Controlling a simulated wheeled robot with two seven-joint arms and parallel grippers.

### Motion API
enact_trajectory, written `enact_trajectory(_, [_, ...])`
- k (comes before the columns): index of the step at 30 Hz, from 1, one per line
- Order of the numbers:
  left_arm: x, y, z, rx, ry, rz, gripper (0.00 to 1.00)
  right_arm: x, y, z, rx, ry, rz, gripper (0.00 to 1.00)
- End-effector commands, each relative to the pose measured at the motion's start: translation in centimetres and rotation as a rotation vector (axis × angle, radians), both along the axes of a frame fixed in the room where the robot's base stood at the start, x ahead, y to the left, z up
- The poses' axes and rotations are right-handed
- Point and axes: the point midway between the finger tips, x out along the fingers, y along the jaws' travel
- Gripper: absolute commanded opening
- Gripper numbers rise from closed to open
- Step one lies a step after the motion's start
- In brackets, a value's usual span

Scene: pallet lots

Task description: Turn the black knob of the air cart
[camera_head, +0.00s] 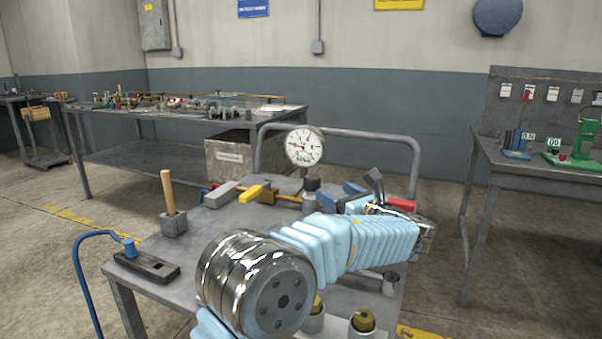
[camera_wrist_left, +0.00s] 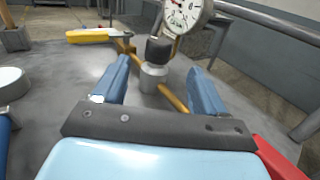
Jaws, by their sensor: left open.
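The air cart (camera_head: 215,228) is a grey metal cart in front of me. Its black knob (camera_head: 312,184) sits on a short silver body behind a yellow-brown pipe, below a round white gauge (camera_head: 304,147). In the left wrist view the black knob (camera_wrist_left: 160,50) stands upright ahead, between the lines of the two blue fingers. My left gripper (camera_wrist_left: 159,70) is open and empty, with one finger on each side of the knob's silver body and no contact that I can make out. In the head view my left gripper (camera_head: 345,196) is just right of the knob, partly hidden by my arm.
A yellow lever (camera_head: 251,193) lies left of the knob, and a red handle (camera_head: 402,204) shows at the right. A wooden-handled block (camera_head: 173,222) and a blue hose (camera_head: 80,265) are at the cart's left. A grey rail (camera_head: 370,136) runs along the back.

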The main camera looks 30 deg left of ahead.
Motion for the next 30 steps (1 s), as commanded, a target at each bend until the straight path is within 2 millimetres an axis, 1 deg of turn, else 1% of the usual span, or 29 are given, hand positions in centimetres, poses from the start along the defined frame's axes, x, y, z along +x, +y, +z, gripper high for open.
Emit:
enact_trajectory(9, [3.6, 6.1, 0.2, 0.001, 0.001, 0.005, 0.72, 0.0, 0.0, 1.1, 0.001, 0.000, 0.001, 0.43])
enact_trajectory(15, [5.5, 9.3, 0.2, 0.001, 0.000, 0.004, 0.72, 0.0, 0.1, 1.7, 0.002, 0.001, 0.003, 0.43])
enact_trajectory(21, [6.5, 10.8, 0.1, 0.000, 0.000, 0.002, 0.72, 0.0, 0.1, 2.0, 0.002, 0.000, 0.004, 0.43])
enact_trajectory(30, [6.6, 10.9, 0.0, 0.000, 0.000, 0.001, 0.72, 0.0, 0.1, 2.0, 0.002, 0.000, 0.004, 0.43])
